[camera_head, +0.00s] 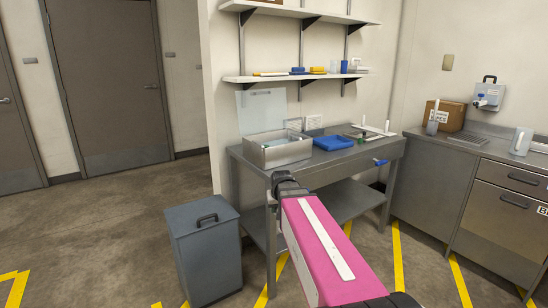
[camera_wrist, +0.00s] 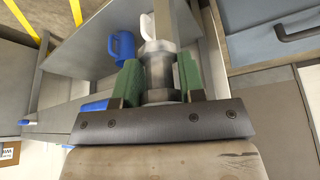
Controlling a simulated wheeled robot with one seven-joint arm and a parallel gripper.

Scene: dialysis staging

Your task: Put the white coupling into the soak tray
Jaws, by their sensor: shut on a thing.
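My gripper (camera_wrist: 160,84) is shut, its two green fingers on either side of a pale grey-white, flanged cylindrical piece (camera_wrist: 159,68), which I take to be the white coupling. A white curved part (camera_wrist: 147,27) shows at its far end. In the head view, the end of my arm is in front of the bench's near left edge, and the fingers and held piece cannot be made out clearly. A grey open box-like tray (camera_head: 292,155), likely the soak tray, stands on the bench's left part, beyond my arm's end. A clear panel (camera_head: 260,111) stands upright behind it.
A blue tray (camera_head: 333,142) lies right of the grey one on the steel bench (camera_head: 352,161). A grey lidded bin (camera_head: 205,252) stands on the floor at left. Shelves (camera_head: 297,77) hang above.

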